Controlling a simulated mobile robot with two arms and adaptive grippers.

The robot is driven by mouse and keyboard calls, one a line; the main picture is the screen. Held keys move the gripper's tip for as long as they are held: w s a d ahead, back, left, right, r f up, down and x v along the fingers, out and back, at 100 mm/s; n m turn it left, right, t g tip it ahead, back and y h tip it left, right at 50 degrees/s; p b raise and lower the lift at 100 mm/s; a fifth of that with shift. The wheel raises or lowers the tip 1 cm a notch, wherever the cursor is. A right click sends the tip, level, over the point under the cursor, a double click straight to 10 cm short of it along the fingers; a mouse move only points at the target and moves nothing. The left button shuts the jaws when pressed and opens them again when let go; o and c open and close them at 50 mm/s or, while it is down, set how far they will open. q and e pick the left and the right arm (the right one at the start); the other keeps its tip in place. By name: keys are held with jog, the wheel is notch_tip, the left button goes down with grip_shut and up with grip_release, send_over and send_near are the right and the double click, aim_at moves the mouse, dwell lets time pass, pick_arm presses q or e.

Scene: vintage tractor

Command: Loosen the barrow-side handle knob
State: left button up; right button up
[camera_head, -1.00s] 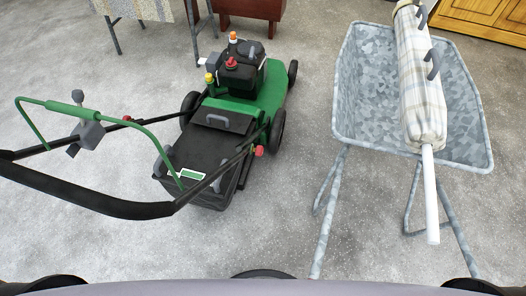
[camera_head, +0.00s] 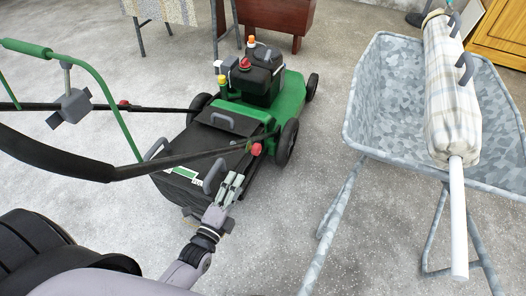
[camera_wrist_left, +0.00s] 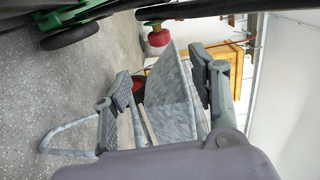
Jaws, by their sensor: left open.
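A green lawn mower (camera_head: 292,94) with a black grass bag (camera_head: 215,149) stands on the concrete floor. Its black handle bar carries a red knob (camera_head: 256,149) on the side facing the wheelbarrow. The same red knob shows in the left wrist view (camera_wrist_left: 159,38), beyond my fingers near the top middle. Another red knob (camera_head: 124,103) sits on the handle's far side. My left gripper (camera_head: 231,178) is open and empty, beside the grass bag and a little nearer than the barrow-side knob, apart from it. Its two spread fingers also show in the left wrist view (camera_wrist_left: 160,70). My right gripper is not in view.
A grey metal wheelbarrow (camera_head: 385,93) stands at right, holding a long cloth-wrapped roll (camera_head: 450,90) with a white pole end. The mower's green bail and black handle loop cross the left side. Bare floor lies between mower and wheelbarrow.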

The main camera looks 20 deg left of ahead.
aim_at(254, 154)
pick_arm(q)
jog(key=w, duration=0.5)
jog(key=w+b, duration=0.1)
jog(key=w, duration=0.4)
jog(key=w+b, duration=0.1)
jog(key=w, duration=0.4)
jog(key=shift+d+f, duration=0.1)
jog(key=shift+d, duration=0.15)
jog(key=shift+w+b, duration=0.35)
jog(key=shift+w, duration=0.15)
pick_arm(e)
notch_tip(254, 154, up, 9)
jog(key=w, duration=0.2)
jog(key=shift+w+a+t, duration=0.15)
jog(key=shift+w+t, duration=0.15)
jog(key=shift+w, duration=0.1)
pick_arm(q)
jog(key=shift+c, duration=0.5)
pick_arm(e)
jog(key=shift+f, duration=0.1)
pick_arm(q)
jog(key=c, duration=1.1)
